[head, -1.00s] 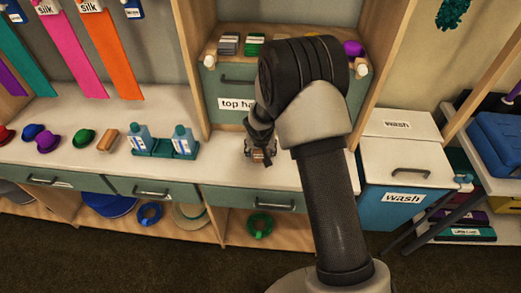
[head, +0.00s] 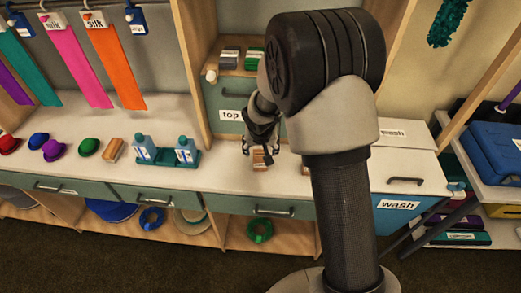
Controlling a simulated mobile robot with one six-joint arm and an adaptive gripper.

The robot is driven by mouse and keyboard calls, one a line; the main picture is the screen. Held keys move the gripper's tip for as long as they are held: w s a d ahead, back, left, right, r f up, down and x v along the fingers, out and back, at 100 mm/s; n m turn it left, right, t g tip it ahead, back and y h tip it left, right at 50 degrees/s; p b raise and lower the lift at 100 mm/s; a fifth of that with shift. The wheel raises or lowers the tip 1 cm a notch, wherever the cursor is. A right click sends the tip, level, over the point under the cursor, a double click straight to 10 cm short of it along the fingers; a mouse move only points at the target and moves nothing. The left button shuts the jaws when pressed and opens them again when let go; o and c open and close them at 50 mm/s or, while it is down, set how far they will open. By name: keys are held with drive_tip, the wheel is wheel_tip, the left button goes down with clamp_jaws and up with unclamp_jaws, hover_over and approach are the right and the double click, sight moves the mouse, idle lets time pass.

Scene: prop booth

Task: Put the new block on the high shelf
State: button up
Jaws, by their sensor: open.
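A small wooden block (head: 261,161) lies on the white counter (head: 215,165) in front of the green cabinet. I cannot tell from the labels which one is the new block. My gripper (head: 261,148) is open and empty, pointing down just above the block in front of the cabinet. My arm hides part of the cabinet and the top above it. The cabinet top (head: 217,70) is a raised surface; no higher shelf can be made out clearly.
Grey and green small boxes (head: 230,57) stand on the cabinet top. Two blue bottles sit in a green holder (head: 166,157) on the counter. Several hats (head: 54,149) lie at the left. A white-topped wash bin (head: 405,165) stands at the right. Counter between bottles and block is clear.

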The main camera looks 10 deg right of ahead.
drive_tip(key=s+d+r+p, duration=0.1)
drive_tip(key=s+r, duration=0.6)
drive_tip(key=r, duration=0.3)
drive_tip(key=s+d+r, duration=0.1)
drive_tip(key=s+r, duration=0.6)
drive_tip(key=r, duration=0.3)
drive_tip(key=s+r+n, duration=0.1)
drive_tip(key=s+r, duration=0.1)
drive_tip(key=s, duration=0.7)
drive_tip(key=s+a+r+n+y, duration=0.1)
drive_tip(key=s+r, duration=0.2)
drive_tip(key=s, duration=0.7)
drive_tip(key=shift+a, duration=0.15)
drive_tip(key=shift+o, duration=0.3)
drive_tip(key=shift+w, duration=0.1)
